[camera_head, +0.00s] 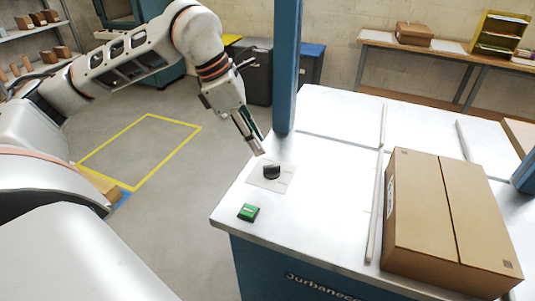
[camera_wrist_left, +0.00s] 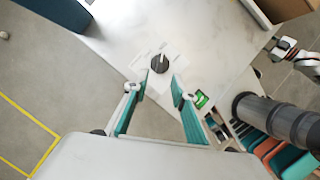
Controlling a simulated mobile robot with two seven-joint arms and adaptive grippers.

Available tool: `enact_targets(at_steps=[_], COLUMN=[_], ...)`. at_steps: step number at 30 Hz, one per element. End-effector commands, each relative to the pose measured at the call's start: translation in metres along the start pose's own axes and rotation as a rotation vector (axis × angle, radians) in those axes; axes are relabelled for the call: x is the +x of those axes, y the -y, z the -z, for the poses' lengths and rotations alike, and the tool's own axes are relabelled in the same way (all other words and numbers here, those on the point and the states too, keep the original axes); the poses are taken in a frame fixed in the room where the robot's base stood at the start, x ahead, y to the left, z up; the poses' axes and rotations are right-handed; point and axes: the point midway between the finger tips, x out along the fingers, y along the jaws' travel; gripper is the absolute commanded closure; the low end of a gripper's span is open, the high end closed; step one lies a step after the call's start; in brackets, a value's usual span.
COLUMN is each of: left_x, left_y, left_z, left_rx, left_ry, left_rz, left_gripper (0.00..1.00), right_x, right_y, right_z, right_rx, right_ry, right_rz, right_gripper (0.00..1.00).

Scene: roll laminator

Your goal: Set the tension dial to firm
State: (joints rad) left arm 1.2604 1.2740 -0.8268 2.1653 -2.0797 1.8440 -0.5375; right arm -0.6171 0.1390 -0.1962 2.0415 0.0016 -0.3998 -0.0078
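The tension dial (camera_head: 271,171) is a black round knob on a pale square plate on the white top of the machine. In the left wrist view the dial (camera_wrist_left: 160,63) lies just beyond and between the fingertips; its setting marks are too small to read. My left gripper (camera_head: 259,147) points down just behind and left of the dial, above the top. In the left wrist view its two green-padded fingers (camera_wrist_left: 158,88) are apart with nothing between them, not touching the dial. Part of what looks like my right arm shows at the right edge there; its finger opening is unclear.
A green button (camera_head: 248,212) sits in front of the dial. A blue post (camera_head: 287,65) rises behind it, close to my left gripper. A closed cardboard box (camera_head: 450,220) stands on the right, beside a pale rail (camera_head: 374,205). The surface around the dial is clear.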

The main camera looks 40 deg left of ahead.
Motion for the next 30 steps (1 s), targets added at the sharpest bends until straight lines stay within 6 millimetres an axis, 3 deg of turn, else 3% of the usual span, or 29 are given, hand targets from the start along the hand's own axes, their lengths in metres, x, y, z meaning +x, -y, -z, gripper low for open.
enact_targets(at_steps=[9,16,28,29,30], left_x=[0.039,0.068,0.076,0.076,0.076], left_y=[-0.001,-0.001,-0.001,-0.001,-0.001], left_z=[0.002,0.002,0.001,0.001,0.001], left_rx=[-0.002,-0.002,-0.002,-0.002,-0.002], left_ry=[-0.006,-0.005,-0.001,-0.001,-0.002], left_rz=[0.000,-0.001,-0.004,-0.004,-0.004], left_gripper=[0.74,0.74,0.74,0.77,0.87], right_x=[0.000,0.002,0.003,0.003,0.003], right_y=[0.002,0.001,-0.002,-0.002,-0.002], right_z=[-0.018,-0.020,-0.012,-0.012,-0.013], right_rx=[-0.008,-0.013,-0.014,-0.014,-0.014], right_ry=[0.027,0.028,0.013,0.014,0.014], right_rz=[0.004,0.001,-0.004,-0.004,-0.004], right_gripper=[0.60,0.60,0.60,0.60,0.60])
